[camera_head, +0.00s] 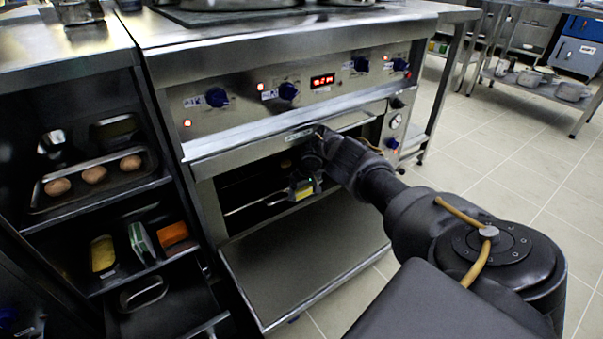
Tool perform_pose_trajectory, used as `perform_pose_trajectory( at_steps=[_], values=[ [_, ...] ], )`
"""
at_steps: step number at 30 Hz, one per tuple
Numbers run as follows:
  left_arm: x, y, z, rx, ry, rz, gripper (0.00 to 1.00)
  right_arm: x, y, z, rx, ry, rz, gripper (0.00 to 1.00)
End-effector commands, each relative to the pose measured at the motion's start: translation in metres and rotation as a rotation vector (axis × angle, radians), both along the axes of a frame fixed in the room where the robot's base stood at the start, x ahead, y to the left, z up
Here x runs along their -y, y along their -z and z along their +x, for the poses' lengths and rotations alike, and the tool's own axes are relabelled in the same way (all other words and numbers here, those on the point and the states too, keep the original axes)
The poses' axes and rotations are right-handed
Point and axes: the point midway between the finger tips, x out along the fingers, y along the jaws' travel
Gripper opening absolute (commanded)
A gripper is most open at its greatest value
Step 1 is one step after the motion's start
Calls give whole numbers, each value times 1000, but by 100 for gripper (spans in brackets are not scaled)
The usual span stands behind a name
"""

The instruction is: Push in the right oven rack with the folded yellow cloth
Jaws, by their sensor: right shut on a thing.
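The oven (250,108) stands in the middle with its door (305,258) folded down flat. Inside the dark cavity, an oven rack (257,204) shows as a thin pale bar. My right arm reaches in from the right, over the open door. My right gripper (303,185) is at the oven mouth, pointing down, and is shut on the folded yellow cloth (304,193). The cloth is at the rack's front bar; I cannot tell whether they touch. The rack's right part is hidden behind my gripper and arm. My left gripper is not in view.
A shelf unit at the left holds a tray (104,192) of brown eggs and, below it, several containers, one orange (174,234). Control knobs (289,91) line the oven front above the cavity. Tiled floor (500,170) at the right is clear.

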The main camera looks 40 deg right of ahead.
Motion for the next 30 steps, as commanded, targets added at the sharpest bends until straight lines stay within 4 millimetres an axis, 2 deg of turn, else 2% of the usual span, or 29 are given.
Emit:
perform_pose_trajectory(
  at_steps=[1,30],
  values=[
    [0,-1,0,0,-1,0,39,8,-6,1,8,11,-5,52],
    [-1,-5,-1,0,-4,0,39,1,5,-3,1,1,-2,52]
  ],
)
